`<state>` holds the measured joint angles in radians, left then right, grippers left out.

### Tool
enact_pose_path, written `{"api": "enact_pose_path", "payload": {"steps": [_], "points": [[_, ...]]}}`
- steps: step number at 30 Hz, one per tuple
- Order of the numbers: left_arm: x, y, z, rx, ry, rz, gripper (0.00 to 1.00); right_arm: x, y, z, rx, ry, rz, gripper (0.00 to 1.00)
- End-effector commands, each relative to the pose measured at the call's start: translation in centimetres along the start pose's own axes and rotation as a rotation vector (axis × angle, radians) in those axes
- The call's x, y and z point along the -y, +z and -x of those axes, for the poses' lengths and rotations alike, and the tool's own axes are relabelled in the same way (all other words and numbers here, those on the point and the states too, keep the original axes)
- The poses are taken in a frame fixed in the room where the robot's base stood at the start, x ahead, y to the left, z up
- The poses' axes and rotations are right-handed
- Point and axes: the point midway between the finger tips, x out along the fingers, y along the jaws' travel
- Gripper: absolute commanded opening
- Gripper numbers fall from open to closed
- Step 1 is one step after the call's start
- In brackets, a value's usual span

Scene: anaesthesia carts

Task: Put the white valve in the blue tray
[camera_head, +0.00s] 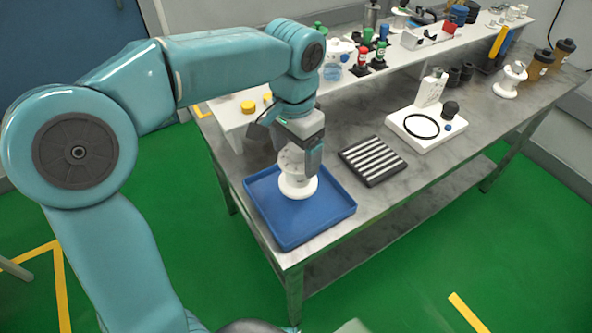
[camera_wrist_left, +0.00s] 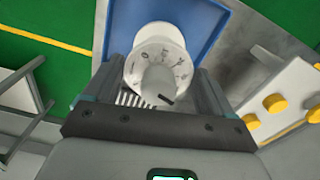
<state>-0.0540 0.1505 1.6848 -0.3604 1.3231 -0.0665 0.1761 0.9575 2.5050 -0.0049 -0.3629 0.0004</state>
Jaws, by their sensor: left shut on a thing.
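The white valve (camera_head: 297,183) is a white spool-shaped piece with a round flange at its lower end. It is upright over the blue tray (camera_head: 325,213), which lies at the near left corner of the metal table. My left gripper (camera_head: 300,158) points down and is shut on the valve's upper part. In the left wrist view the valve (camera_wrist_left: 158,52) sits between the two fingers, with dark markings on its dial face, and the blue tray (camera_wrist_left: 213,22) is behind it. I cannot tell whether the valve touches the tray floor. My right gripper is not in view.
A black-and-white striped block (camera_head: 373,161) lies right of the tray. A white fixture with a black ring (camera_head: 421,125) stands farther right. A raised white shelf (camera_head: 400,50) with bottles and small parts runs along the back. Another white spool-shaped part (camera_head: 510,80) stands far right.

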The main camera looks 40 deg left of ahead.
Motion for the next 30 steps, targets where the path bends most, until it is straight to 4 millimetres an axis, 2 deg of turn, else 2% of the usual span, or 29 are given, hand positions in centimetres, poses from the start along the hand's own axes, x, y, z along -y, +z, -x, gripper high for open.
{"api": "enact_pose_path", "payload": {"steps": [12, 24, 25, 26, 30], "points": [[0.2, -0.3, -5.2, 0.001, -0.001, 0.001, 0.17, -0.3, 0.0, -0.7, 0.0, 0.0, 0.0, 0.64], [0.2, -0.3, -5.7, -0.001, -0.001, 0.0, 0.17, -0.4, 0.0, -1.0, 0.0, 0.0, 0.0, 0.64], [0.2, -0.3, -5.7, 0.0, -0.001, 0.0, 0.91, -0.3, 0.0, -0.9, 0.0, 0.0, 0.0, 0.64], [0.2, -0.3, -5.6, 0.0, -0.001, 0.0, 1.0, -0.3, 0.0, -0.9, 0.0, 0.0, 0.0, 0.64], [0.2, -0.3, -5.6, 0.0, -0.001, 0.0, 1.0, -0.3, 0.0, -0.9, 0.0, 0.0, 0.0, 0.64]]}}
